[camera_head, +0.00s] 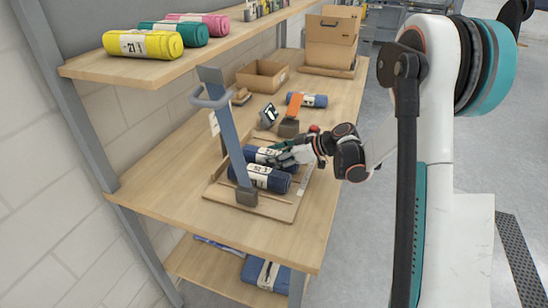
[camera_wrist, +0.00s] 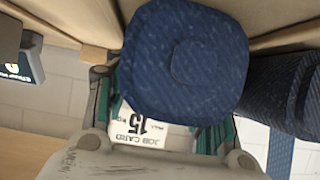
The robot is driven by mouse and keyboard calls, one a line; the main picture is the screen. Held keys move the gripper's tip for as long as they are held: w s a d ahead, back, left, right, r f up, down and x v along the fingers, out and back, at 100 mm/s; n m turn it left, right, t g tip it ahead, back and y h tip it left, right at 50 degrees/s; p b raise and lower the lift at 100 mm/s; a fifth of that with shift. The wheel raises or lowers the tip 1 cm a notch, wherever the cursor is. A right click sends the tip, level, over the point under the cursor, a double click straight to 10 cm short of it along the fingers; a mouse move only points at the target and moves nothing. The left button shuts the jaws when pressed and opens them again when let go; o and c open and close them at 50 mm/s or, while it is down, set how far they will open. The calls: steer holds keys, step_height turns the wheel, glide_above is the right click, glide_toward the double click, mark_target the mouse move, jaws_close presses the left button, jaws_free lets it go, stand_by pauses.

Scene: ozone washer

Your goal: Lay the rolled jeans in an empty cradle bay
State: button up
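The wooden cradle (camera_head: 268,209) lies on the bench, with a grey-blue upright bar (camera_head: 229,135) at its left. A dark blue jeans roll with a white label (camera_head: 263,178) lies in the cradle. Another blue roll (camera_head: 258,154) is just behind it, at my gripper (camera_head: 284,158). In the wrist view this roll's round end (camera_wrist: 186,60) fills the middle, and its label reads "JOB CARD 15". My fingers (camera_wrist: 165,120) lie along both sides of the label, closed on the roll. A neighbouring roll (camera_wrist: 290,92) shows close at the right. The roll's underside contact is hidden.
Farther back are a blue roll (camera_head: 314,100), an orange item (camera_head: 295,105), a dark small display (camera_head: 269,115) and open cardboard boxes (camera_head: 262,75). The upper shelf (camera_head: 120,70) holds yellow, green and pink rolls. The near bench (camera_head: 180,205) is clear.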

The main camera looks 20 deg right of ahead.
stand_by(0.3)
steer(key=shift+r, duration=0.15)
steer(key=p+v, duration=0.3)
steer(key=v, duration=0.9)
